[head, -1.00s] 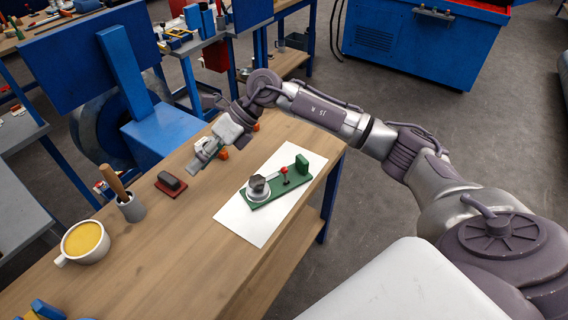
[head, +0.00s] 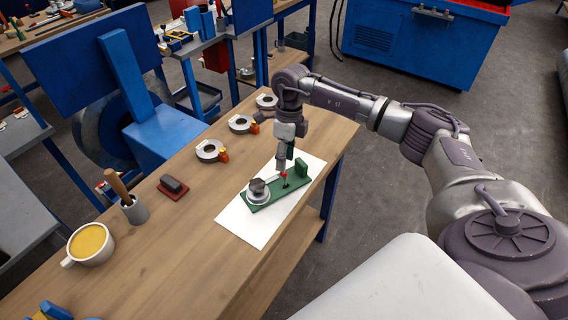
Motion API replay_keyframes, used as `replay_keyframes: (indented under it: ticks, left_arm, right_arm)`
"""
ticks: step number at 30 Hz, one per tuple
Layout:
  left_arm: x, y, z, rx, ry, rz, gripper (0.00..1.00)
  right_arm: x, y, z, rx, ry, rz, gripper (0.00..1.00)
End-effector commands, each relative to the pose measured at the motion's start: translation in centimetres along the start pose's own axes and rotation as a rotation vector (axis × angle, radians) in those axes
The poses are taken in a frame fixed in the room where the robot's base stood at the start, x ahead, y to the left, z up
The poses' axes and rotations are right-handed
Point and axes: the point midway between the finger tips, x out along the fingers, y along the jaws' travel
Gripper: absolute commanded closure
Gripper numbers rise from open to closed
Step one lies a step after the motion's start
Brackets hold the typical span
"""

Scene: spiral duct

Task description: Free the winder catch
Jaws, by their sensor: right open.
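The winder is a green base (head: 268,205) lying on a white sheet (head: 243,229) on the wooden bench. A round metal drum with a dark knob (head: 258,190) sits at its left end, and a green upright block (head: 301,168) stands at its right end. A small red-tipped catch (head: 284,176) stands between them. My right gripper (head: 282,168) points down right above the catch, close to its red tip; whether they touch I cannot tell. Its fingers look narrow from this side and partly hide the base behind. My left gripper is out of view.
Several ring-shaped clamps with orange tabs, one of them here (head: 211,151), lie along the bench's far edge. A dark block on a red base (head: 173,187), a grey cup with a wooden-handled tool (head: 133,209) and a mug of yellow liquid (head: 88,244) stand left.

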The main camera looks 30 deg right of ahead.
Motion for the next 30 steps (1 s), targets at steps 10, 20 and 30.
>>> replay_keyframes:
  ticks: [10,20,30]
  left_arm:
    - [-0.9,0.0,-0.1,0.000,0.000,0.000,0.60]
    - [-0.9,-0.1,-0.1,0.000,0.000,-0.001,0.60]
    - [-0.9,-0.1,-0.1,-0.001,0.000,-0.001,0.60]
  right_arm:
    - [3.4,0.1,0.0,-0.002,-0.001,0.001,0.53]
    - [3.6,0.1,0.1,-0.002,-0.002,0.000,0.63]
    - [3.5,0.0,0.1,-0.002,-0.001,0.000,1.00]
